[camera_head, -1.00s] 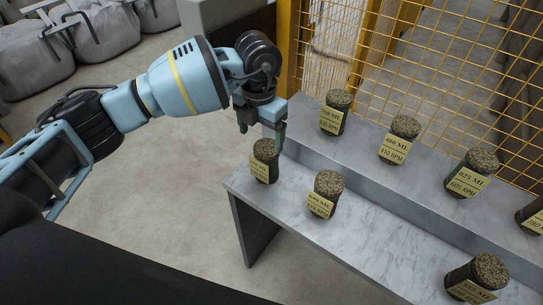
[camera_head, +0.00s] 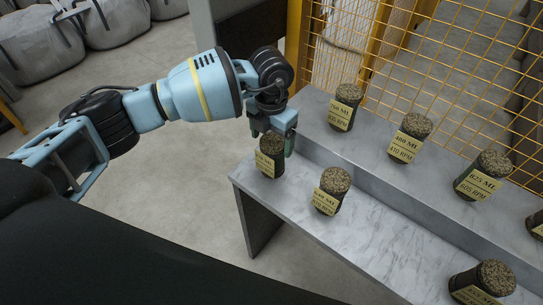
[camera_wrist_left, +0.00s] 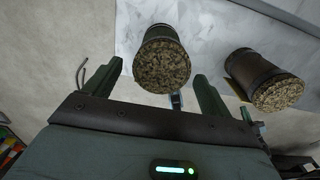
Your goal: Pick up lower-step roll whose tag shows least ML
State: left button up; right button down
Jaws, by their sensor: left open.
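Three dark rolls with speckled tops and yellow tags stand on the lower step (camera_head: 385,238). The leftmost roll (camera_head: 269,157) is at its left end; its tag is partly hidden and I cannot read it. The second roll (camera_head: 331,190) is to its right; its tag is too small to read surely. The third roll (camera_head: 484,281) is far right, tag unclear. My left gripper (camera_head: 275,138) is open at the top of the leftmost roll. In the left wrist view that roll (camera_wrist_left: 163,62) shows between the spread fingers, with no clear contact. My right gripper is not in view.
The upper step holds several tagged rolls, including a 400 ML roll (camera_head: 410,138) and an 825 ML roll (camera_head: 483,175). A yellow mesh fence (camera_head: 440,60) stands behind. Grey bags (camera_head: 110,22) lie at the upper left. Floor left of the bench is clear.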

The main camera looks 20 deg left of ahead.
aim_at(272, 142)
pick_arm(q)
notch_tip(272, 142, down, 3)
jog(key=shift+r, duration=0.1)
jog(key=c, duration=1.3)
jog(key=shift+r, duration=0.5)
jog(key=r, duration=0.2)
jog(key=shift+s+d+r, duration=0.3)
jog(key=shift+s, duration=0.1)
jog(key=s+d, duration=0.2)
jog(key=s, duration=0.2)
jog(key=s+d+r, duration=0.1)
jog(key=s+d, duration=0.1)
jog(key=s, duration=0.3)
jog(key=s+d, duration=0.2)
jog(key=s, duration=0.2)
jog(key=shift+s+d+r, duration=0.15)
jog(key=shift+s, duration=0.2)
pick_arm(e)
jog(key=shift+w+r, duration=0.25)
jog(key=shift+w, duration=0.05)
